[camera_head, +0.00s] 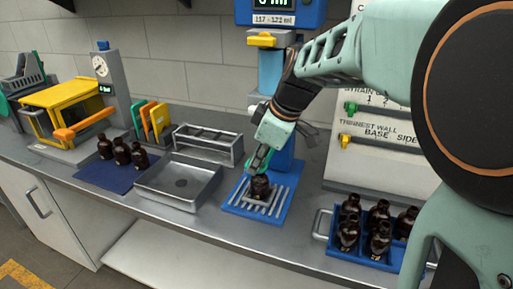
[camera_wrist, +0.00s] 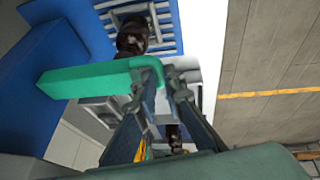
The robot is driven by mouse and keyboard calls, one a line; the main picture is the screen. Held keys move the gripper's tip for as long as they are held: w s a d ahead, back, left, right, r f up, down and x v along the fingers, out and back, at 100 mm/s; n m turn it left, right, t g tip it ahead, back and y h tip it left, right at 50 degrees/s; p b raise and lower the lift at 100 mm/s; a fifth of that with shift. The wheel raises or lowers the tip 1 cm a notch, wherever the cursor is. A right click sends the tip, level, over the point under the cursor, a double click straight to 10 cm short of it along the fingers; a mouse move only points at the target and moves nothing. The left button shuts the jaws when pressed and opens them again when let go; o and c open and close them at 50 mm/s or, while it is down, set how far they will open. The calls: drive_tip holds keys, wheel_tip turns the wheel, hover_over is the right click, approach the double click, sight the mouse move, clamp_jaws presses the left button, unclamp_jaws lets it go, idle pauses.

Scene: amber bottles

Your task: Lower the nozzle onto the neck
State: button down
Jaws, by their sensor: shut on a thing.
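A dark amber bottle (camera_head: 260,187) stands upright on the slatted blue base (camera_head: 232,203) of the filling stand. In the wrist view the bottle (camera_wrist: 132,36) shows beyond a green bar (camera_wrist: 90,80). My gripper (camera_head: 260,158) is just above the bottle in the head view. In the wrist view my gripper (camera_wrist: 167,78) is shut on the elbow end of the green bar, which reaches left to a blue part of the stand (camera_wrist: 60,55). I cannot make out the nozzle tip, nor whether anything touches the bottle's neck.
A metal tray (camera_head: 180,184) and a metal rack (camera_head: 208,145) stand left of the stand. Several bottles sit in a blue crate (camera_head: 330,243) at the right. Other bottles (camera_head: 122,153) stand on a dark blue mat (camera_head: 92,178) at the left. A yellow lever (camera_head: 262,40) is high on the stand.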

drive_tip(key=shift+f, duration=0.1)
drive_tip(key=c, duration=2.3)
unclamp_jaws()
drive_tip(key=v, duration=1.2)
drive_tip(key=shift+s, duration=0.1)
